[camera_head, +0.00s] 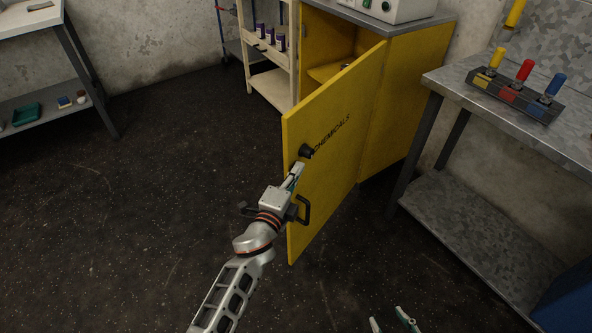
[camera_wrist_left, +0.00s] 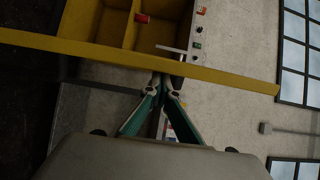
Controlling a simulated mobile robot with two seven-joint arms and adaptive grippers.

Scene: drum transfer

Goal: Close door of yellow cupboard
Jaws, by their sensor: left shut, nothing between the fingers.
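The yellow cupboard (camera_head: 395,105) stands against the back wall. Its door (camera_head: 335,160), lettered CHEMICALS, is swung open towards me and shows the inside. My left gripper (camera_head: 298,168) is shut and empty at that edge, just below the knob. In the left wrist view its fingertips (camera_wrist_left: 165,82) are close to the door's edge (camera_wrist_left: 110,54); contact is unclear. My right gripper (camera_head: 391,321) shows only its fingertips at the bottom, spread apart and empty.
A metal workbench (camera_head: 470,78) with coloured-handled tools stands right of the cupboard. A cream shelf rack (camera_head: 265,55) with dark bottles stands left of it. A grey table (camera_head: 30,20) is at the far left. The dark floor left of the door is clear.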

